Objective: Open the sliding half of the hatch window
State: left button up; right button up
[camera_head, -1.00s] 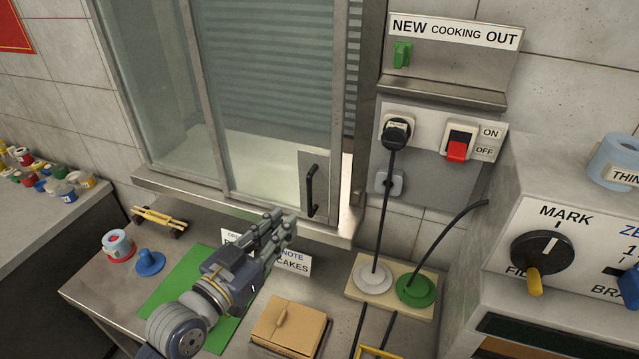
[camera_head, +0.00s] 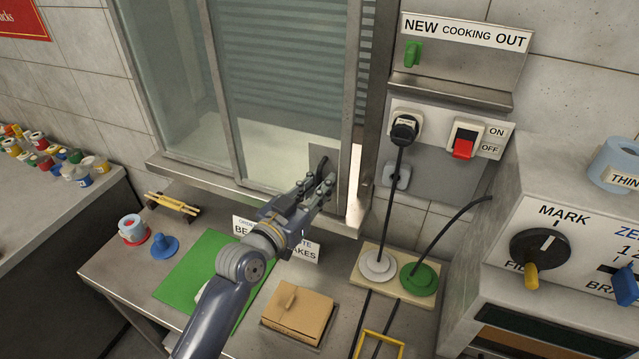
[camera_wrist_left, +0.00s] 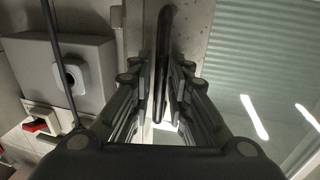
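The hatch window's sliding half (camera_head: 280,95) is a glass pane in a grey metal frame, at the upper middle of the head view. A narrow bright strip shows beside its lower right edge. Its black bar handle (camera_head: 322,163) is partly hidden by my left gripper (camera_head: 327,188), which is at the handle. In the left wrist view the handle (camera_wrist_left: 162,50) stands upright between the two spread fingers of the left gripper (camera_wrist_left: 160,85). The fingers look apart from the bar, with gaps on both sides. My right gripper is not in view.
A switch panel (camera_head: 428,165) with plug and red switch is right of the window. Below are a green mat (camera_head: 195,270), paper signs (camera_head: 305,253), a cardboard box (camera_head: 298,312) and two round pads on a board (camera_head: 365,288). A machine (camera_head: 560,215) stands at right.

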pick_arm(q)
grip_shut()
